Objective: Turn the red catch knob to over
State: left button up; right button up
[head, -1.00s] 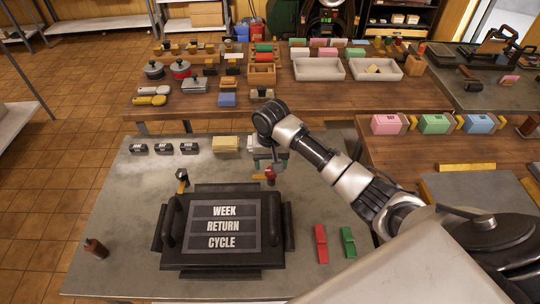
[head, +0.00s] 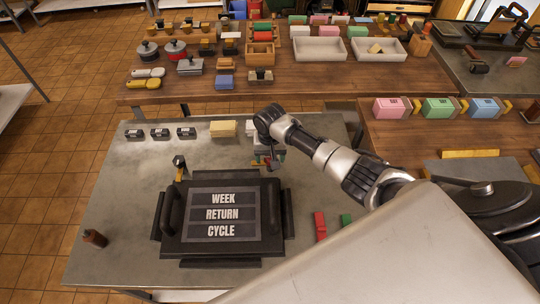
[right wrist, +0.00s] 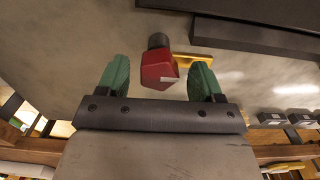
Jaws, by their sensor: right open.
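The red catch knob (right wrist: 160,70) shows in the right wrist view as a faceted red piece on a short dark stem, with a small pale mark on its side. It lies between the two green fingertips of my right gripper (right wrist: 160,82), with a gap on each side. The fingers are open and I see no contact. In the head view my right gripper (head: 268,161) is just behind the right far corner of the black press (head: 174,247), and the knob is mostly hidden there. The press bears the words WEEK, RETURN, CYCLE. My left gripper is out of view.
A brass-handled post (head: 180,168) stands at the press's left far corner. A red block (head: 320,226) and a green block (head: 346,219) lie right of the press. Small black blocks (head: 160,134) and a yellow pad (head: 223,128) line the far edge.

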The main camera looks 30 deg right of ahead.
jog(key=shift+f, duration=0.15)
jog(key=shift+c, duration=1.2)
jog(key=c, duration=0.7)
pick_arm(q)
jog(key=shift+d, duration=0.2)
